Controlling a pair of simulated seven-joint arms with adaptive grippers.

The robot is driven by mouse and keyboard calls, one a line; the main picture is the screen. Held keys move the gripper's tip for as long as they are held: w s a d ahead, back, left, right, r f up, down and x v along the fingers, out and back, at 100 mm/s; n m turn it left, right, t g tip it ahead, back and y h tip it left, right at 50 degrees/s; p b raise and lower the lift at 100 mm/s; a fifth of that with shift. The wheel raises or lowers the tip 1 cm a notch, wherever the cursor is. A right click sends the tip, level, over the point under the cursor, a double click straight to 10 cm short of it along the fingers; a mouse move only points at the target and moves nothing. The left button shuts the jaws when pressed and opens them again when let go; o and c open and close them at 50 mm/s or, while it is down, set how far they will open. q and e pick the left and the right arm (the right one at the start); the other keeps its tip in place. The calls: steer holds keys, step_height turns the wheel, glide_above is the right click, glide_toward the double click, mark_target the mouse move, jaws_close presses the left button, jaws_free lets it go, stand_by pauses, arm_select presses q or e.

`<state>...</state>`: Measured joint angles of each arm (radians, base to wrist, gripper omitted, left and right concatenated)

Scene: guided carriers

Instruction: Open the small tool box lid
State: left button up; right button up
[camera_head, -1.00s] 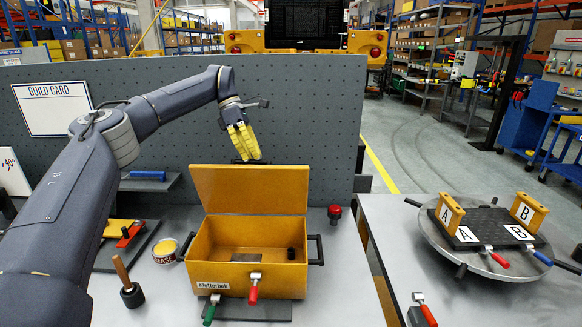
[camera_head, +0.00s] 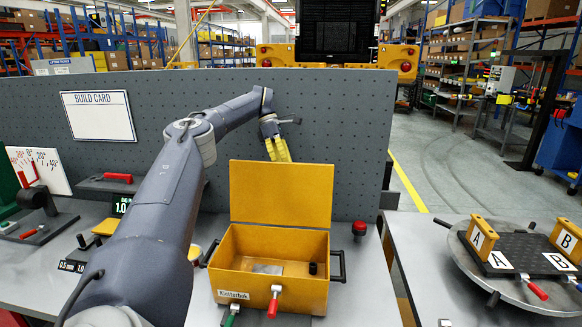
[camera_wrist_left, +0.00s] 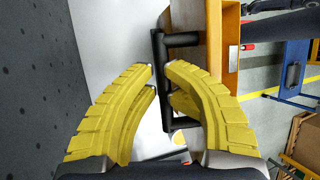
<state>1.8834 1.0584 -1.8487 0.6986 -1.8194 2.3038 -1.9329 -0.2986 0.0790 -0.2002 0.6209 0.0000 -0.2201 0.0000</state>
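The yellow tool box (camera_head: 314,298) stands on the grey bench with its front towards me. Its lid (camera_head: 282,193) stands up from the rear edge, and the inside shows. A small black cylinder (camera_head: 313,268) and a grey patch (camera_head: 268,268) are inside. My left gripper (camera_head: 278,150) is behind the lid's top edge, its fingertips hidden there. My right gripper is in neither view.
A red-handled clamp (camera_head: 275,297) and a green-handled one (camera_head: 231,318) are at the box front. A grey pegboard (camera_head: 350,120) rises close behind the lid. A red knob (camera_head: 359,230) stands right of the box. A turntable (camera_head: 470,262) carries blocks A and B on the right table.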

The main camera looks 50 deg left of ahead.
arm_select(q)
steer(key=shift+o, duration=0.7)
steer(key=shift+s+a+f, duration=0.25)
steer(key=shift+a+f, duration=0.1)
steer(key=shift+f, duration=0.05)
steer(key=shift+r, duration=0.1)
step_height(320, 180, up, 11)
steer(key=shift+w+d, duration=0.2)
steer(key=shift+d, duration=0.1)
steer(key=shift+w+d, duration=0.1)
